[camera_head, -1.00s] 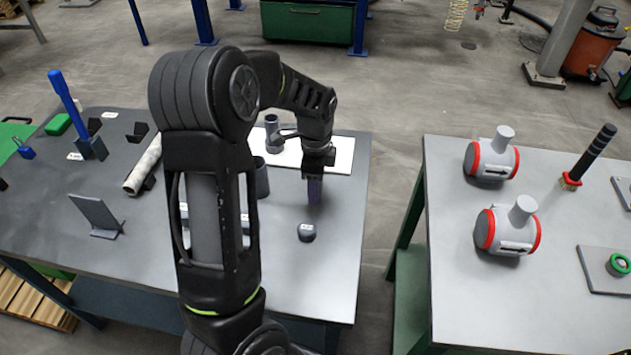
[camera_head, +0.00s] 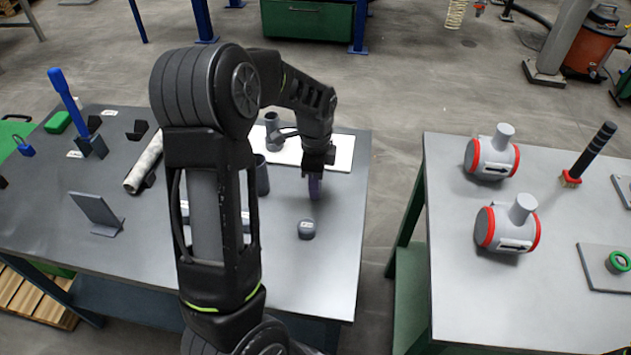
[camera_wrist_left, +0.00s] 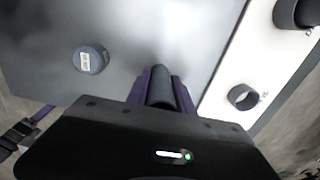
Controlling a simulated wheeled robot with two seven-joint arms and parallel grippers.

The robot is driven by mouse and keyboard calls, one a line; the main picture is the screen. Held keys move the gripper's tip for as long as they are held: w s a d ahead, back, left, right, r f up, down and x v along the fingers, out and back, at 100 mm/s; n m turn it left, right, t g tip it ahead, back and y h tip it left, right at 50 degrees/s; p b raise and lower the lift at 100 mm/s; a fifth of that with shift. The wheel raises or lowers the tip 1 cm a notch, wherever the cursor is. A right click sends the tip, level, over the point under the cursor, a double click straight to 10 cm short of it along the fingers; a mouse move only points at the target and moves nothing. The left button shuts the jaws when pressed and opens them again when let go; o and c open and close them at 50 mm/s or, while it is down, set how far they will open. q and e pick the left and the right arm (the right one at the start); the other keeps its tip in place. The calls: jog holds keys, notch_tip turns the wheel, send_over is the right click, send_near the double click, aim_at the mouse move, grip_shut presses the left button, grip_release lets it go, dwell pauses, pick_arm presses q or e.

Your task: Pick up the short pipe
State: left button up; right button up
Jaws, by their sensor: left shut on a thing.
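The short pipe (camera_wrist_left: 160,88) is a dark grey cylinder between the purple fingers of my left gripper, seen in the left wrist view. My left gripper (camera_wrist_left: 162,92) is shut on it. In the head view, the left gripper (camera_head: 315,187) points down over the grey table, behind the round labelled cap (camera_head: 307,230). The pipe cannot be made out there behind the fingers. Whether its lower end touches the table is unclear. My right gripper is not in view.
A white board (camera_head: 342,152) lies behind the gripper; a dark pipe (camera_head: 272,130) stands on it. The wrist view also shows a short ring (camera_wrist_left: 242,97) on the board. A dark tube (camera_head: 262,175) stands left of the gripper. Another table (camera_head: 460,300) is to the right.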

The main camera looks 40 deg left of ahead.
pick_arm(q)
grip_shut()
notch_tip(320, 180, up, 10)
jog(key=shift+f+b, duration=0.2)
jog(key=shift+b, duration=0.5)
jog(key=shift+r, duration=0.2)
dwell(0.3)
